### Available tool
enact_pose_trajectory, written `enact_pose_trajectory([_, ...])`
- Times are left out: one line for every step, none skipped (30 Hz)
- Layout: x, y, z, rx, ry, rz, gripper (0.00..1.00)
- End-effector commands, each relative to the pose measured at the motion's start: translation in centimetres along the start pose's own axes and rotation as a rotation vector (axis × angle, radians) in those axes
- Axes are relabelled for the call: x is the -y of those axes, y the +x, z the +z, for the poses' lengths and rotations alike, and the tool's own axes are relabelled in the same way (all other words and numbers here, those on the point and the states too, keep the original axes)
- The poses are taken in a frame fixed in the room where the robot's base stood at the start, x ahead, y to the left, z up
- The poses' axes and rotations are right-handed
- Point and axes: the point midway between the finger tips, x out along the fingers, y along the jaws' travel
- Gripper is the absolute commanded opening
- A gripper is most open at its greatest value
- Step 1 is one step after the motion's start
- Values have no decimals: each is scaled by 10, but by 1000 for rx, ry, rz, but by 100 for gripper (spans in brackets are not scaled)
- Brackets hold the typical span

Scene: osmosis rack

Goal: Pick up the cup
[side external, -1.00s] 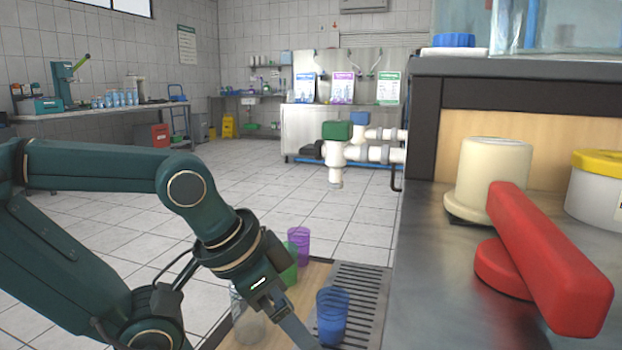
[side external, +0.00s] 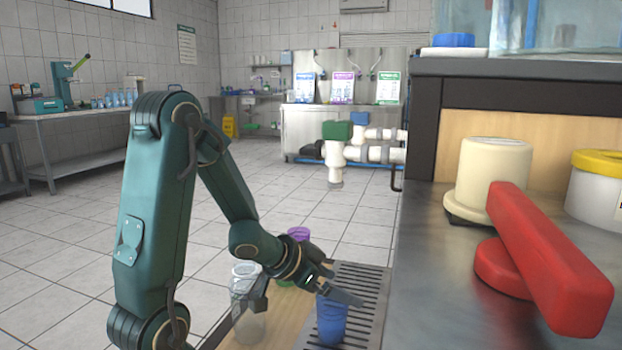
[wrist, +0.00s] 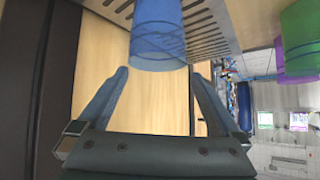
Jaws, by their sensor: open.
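A translucent blue cup (side external: 331,322) stands upright on the slotted metal grate (side external: 367,285) in the side view. My gripper (side external: 345,296) is at its upper part, with one finger crossing in front near the rim; contact cannot be told. In the wrist view, my gripper (wrist: 159,76) is open, and the blue cup (wrist: 157,35) lies just ahead of and roughly between the spread fingertips. A purple cup (side external: 298,233) and a green cup (side external: 284,283) stand behind, partly hidden by my arm. They also show at the right of the wrist view.
A clear container (side external: 249,328) stands on the wooden surface left of the grate. A metal counter (side external: 430,290) rises close on the right, with a red handle (side external: 550,265) and a cream cylinder (side external: 494,175) on it. White pipes (side external: 375,153) are farther back.

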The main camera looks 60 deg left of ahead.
Motion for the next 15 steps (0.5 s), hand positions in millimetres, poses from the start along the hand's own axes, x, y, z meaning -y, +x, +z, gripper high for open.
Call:
enact_pose_trajectory([-1, 4, 10, 8, -5, 39, 100])
enact_pose_trajectory([-2, 5, 15, 9, 1, 65, 100])
enact_pose_trajectory([-4, 5, 21, 17, 16, 90, 100])
enact_pose_trajectory([-3, 5, 26, 30, 35, 98, 100])
enact_pose_trajectory([-3, 4, 30, 40, 51, 109, 100])
enact_pose_trajectory([-2, 4, 35, 51, 67, 120, 100])
enact_pose_trajectory([-2, 4, 38, 58, 78, 128, 100])
enact_pose_trajectory([-2, 4, 41, 63, 85, 134, 100])
enact_pose_trajectory([-3, 3, 43, 68, 94, 141, 100])
enact_pose_trajectory([-3, 4, 44, 70, 98, 144, 100])
enact_pose_trajectory([-3, 4, 45, 71, 101, 146, 100])
enact_pose_trajectory([-3, 6, 46, 72, 103, 148, 100])
enact_pose_trajectory([-4, 8, 46, 73, 104, 150, 100])
enact_pose_trajectory([-4, 10, 46, 73, 104, 151, 100])
enact_pose_trajectory([-5, 13, 46, 72, 104, 152, 100])
